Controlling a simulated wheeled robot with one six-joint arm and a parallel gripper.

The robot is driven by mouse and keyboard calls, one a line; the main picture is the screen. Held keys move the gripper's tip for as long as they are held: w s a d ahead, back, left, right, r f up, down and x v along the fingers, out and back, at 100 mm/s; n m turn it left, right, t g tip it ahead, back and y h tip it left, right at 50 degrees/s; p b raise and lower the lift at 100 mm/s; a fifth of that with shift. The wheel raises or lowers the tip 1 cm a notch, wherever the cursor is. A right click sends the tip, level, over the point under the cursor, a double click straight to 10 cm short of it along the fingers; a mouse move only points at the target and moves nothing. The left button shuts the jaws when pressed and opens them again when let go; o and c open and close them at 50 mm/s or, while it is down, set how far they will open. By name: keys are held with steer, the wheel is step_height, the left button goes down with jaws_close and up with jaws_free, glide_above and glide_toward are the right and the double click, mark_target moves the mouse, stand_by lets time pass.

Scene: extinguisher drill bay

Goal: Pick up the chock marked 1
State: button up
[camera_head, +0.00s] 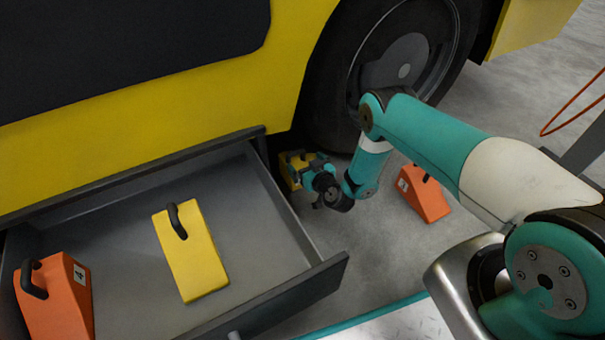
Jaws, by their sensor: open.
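An orange chock (427,197) with a dark handle and a small white label stands on the floor right of my gripper, partly behind my arm. Another orange chock (57,302) with a white label lies at the drawer's left end. A yellow chock (196,262) with a dark handle lies in the drawer's middle. A second yellow chock (293,158) is on the floor by the wheel, partly hidden by my gripper. I cannot read which chock is marked 1. My gripper (305,181) is open, close to that chock by the wheel; I cannot tell whether they touch.
An open grey drawer (110,213) juts from the yellow vehicle (180,110) at left. The vehicle's black wheel (322,85) stands behind my gripper. A red hose or cable (565,112) shows at upper right. Bare floor lies between the drawer and the orange chock at right.

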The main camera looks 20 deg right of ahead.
mark_target(298, 163)
steer(key=b, duration=0.1)
steer(key=w+f+b, duration=0.1)
steer(key=shift+w+a+b, duration=0.25)
steer(key=shift+a+b, duration=0.05)
steer(key=shift+b, duration=0.1)
steer(key=shift+w+a+f+b, duration=0.1)
steer(key=shift+w+a+b, duration=0.1)
steer(key=shift+w+b, duration=0.65)
steer(key=shift+b+x, duration=0.8)
steer(key=shift+x, duration=0.1)
steer(key=shift+w+r, duration=0.1)
steer(key=shift+r, duration=0.1)
steer(key=shift+r, duration=0.1)
steer(key=c, duration=1.8)
